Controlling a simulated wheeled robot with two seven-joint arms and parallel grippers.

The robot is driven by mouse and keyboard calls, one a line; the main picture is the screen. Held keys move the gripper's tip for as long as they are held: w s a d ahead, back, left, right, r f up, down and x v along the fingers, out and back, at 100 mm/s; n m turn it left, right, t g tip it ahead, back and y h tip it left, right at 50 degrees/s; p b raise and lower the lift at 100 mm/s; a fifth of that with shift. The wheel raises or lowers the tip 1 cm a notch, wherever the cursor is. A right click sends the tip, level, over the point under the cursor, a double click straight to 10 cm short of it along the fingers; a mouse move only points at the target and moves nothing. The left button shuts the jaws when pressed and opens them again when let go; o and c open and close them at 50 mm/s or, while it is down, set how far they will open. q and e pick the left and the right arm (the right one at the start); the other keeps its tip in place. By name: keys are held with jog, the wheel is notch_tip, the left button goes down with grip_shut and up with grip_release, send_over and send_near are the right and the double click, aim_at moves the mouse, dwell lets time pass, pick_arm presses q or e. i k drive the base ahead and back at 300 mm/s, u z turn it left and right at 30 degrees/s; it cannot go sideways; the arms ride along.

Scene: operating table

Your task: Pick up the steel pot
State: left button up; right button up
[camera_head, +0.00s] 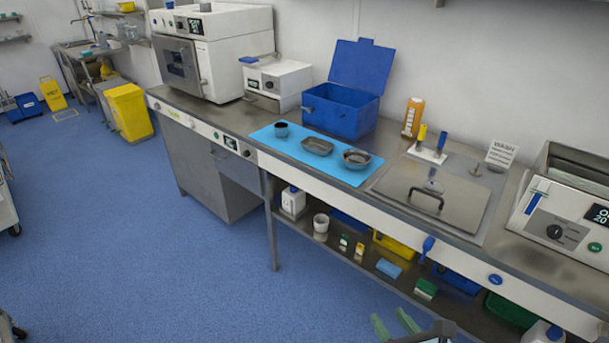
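On a light blue mat (297,153) on the steel counter stand three grey metal vessels. A small cup-like pot (281,130) is at the left, a shallow oval dish (317,147) in the middle, and a round bowl (356,159) at the right. I cannot tell for sure which is the steel pot; the small upright one looks most like it. My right gripper (390,316) shows at the bottom edge, its two green fingers spread apart and empty, low in front of the counter and well away from the vessels. My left gripper is not in view.
Behind the mat stands an open blue box (341,110). Right of the mat is a steel lid with a black handle (426,199). A white sterilizer (212,52) stands left. A lower shelf holds bottles and boxes.

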aim_at(281, 130)
jog(key=z, duration=0.25)
jog(key=i, duration=1.8)
jog(key=u, duration=0.8)
jog(key=i, duration=0.8)
jog(key=u, duration=0.45)
